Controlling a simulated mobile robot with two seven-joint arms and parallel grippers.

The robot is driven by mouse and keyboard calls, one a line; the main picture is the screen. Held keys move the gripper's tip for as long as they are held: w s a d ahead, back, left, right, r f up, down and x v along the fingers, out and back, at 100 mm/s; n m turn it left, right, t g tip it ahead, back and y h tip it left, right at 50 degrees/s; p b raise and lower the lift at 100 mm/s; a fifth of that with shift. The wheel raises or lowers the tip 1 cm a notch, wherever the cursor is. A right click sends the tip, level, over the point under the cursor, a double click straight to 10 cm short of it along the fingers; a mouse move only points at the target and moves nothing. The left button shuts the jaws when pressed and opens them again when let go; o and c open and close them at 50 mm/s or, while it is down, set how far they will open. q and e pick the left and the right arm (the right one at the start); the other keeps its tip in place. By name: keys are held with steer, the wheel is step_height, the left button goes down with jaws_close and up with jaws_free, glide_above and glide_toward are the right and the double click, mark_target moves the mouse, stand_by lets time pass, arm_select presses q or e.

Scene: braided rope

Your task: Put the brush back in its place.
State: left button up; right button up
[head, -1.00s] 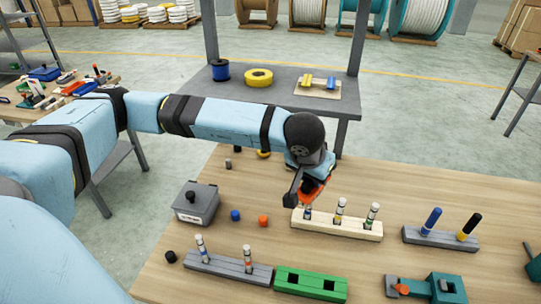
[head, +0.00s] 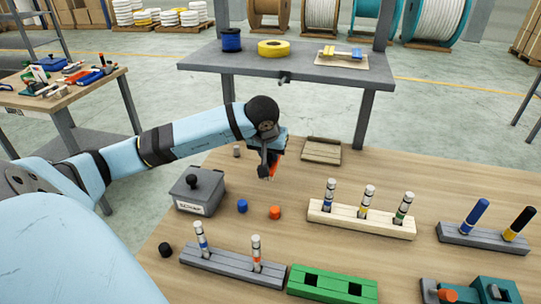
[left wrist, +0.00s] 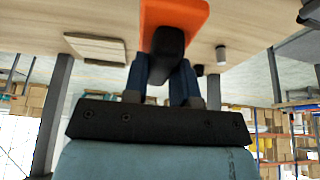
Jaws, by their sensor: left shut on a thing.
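My left gripper (head: 266,170) is shut on an orange thing with a dark grip (head: 276,166), which I take to be the brush. It holds the brush over the back of the wooden table, behind the blue and orange caps. The left wrist view shows the brush's orange body (left wrist: 176,14) and dark grip, with the two fingers (left wrist: 168,85) closed on it. A small light wood tray (head: 322,150) lies flat to the right of the gripper. It also shows in the left wrist view (left wrist: 95,47). My right gripper is out of view.
A cream rack (head: 360,221) holds three upright markers. A grey box with a knob (head: 200,192), a blue cap (head: 242,206), an orange cap (head: 274,213), a grey rack (head: 230,263) and a green block (head: 330,286) stand nearby. The table behind the cream rack is clear.

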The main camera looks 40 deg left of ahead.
arm_select(q)
step_height(320, 180, down, 6)
steer(key=b, duration=0.3)
steer(key=shift+r, duration=0.15)
steer(key=shift+b, duration=0.35)
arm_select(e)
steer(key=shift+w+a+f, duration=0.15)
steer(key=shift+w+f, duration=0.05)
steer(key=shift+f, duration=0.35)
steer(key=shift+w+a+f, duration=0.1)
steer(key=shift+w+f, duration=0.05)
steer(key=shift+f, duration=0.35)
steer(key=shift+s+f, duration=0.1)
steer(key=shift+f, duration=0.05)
arm_select(q)
steer(key=shift+f+b, duration=0.3)
steer(key=shift+f, duration=0.25)
steer(key=o, duration=1)
steer(key=shift+c, duration=0.2)
steer(key=shift+o, duration=0.2)
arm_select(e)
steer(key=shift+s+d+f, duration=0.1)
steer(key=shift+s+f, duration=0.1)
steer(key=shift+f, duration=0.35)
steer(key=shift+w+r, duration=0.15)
